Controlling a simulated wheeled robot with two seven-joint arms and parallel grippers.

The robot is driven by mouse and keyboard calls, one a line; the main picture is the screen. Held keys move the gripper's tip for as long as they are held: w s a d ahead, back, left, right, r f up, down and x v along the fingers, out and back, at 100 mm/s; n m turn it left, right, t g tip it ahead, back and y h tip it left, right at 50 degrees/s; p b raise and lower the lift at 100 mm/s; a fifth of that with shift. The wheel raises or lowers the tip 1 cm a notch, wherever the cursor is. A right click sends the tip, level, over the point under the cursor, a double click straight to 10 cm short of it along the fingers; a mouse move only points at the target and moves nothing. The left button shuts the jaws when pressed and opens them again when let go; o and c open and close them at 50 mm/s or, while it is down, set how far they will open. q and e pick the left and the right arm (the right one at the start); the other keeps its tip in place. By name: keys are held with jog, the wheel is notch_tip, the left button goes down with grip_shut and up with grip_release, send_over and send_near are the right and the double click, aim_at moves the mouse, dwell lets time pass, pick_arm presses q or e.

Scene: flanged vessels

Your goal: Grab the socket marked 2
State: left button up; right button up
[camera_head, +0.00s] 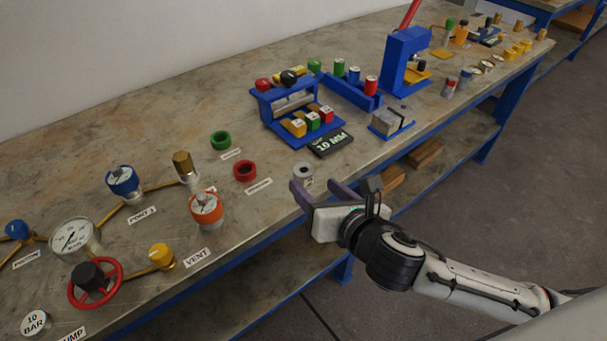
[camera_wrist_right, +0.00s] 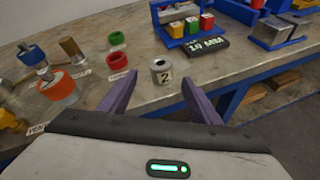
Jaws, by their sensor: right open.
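The socket marked 2 (camera_wrist_right: 161,71) is a short grey-white cylinder with a dark hole in its top and a "2" label on its side. It stands upright on the workbench near the front edge. In the head view the socket (camera_head: 303,174) shows just beyond my right gripper (camera_head: 315,193), partly hidden by a finger. In the right wrist view my right gripper (camera_wrist_right: 158,88) is open, with its purple fingers at either side of and short of the socket. Nothing is between the fingertips. My left gripper is not in view.
A red ring (camera_head: 245,171) and a green ring (camera_head: 221,140) stand left of the socket. A black "10 MM" sign (camera_head: 330,145) and a blue rack (camera_head: 290,105) with coloured blocks are behind it. An orange-collared vent fitting (camera_head: 206,210) stands further left. The bench's front edge is close.

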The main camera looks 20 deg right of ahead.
aim_at(302, 168)
jog(key=w+n, duration=0.1)
jog(key=w, duration=0.1)
jog(key=w+n, duration=0.3)
jog(key=shift+w+a+f+y, duration=0.3)
jog(key=shift+w+a+f, duration=0.05)
jog(key=x, duration=0.2)
jog(key=b+x, duration=0.1)
jog(key=x, duration=0.2)
jog(key=shift+w+d+f, duration=0.1)
jog(key=shift+w+d, duration=0.1)
jog(key=shift+w, duration=0.1)
jog(key=c, duration=1.3)
